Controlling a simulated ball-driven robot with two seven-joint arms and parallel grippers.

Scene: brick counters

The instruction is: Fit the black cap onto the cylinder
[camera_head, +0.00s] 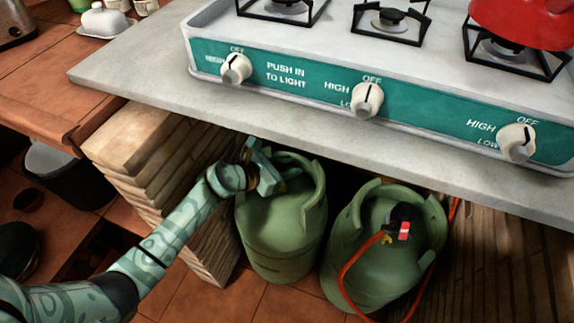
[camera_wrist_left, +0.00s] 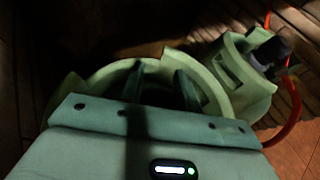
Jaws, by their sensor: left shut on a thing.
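A green gas cylinder (camera_head: 282,238) stands upright under the counter, with a raised collar around its top. My left gripper (camera_head: 280,186) is down at that collar, over the cylinder's top. In the left wrist view its two fingers (camera_wrist_left: 160,86) reach inside the collar (camera_wrist_left: 140,68), with darkness between them. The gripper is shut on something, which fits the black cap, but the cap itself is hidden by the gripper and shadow. I cannot tell whether it touches the valve. My right gripper is not in view.
A second green cylinder (camera_head: 372,262) stands close on the right, with a black regulator (camera_head: 403,212) and a red hose (camera_head: 345,278). The counter edge (camera_head: 330,150) overhangs both cylinders. A brick pillar (camera_head: 160,160) stands left. A stove (camera_head: 400,55) with a red pot (camera_head: 525,22) is above.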

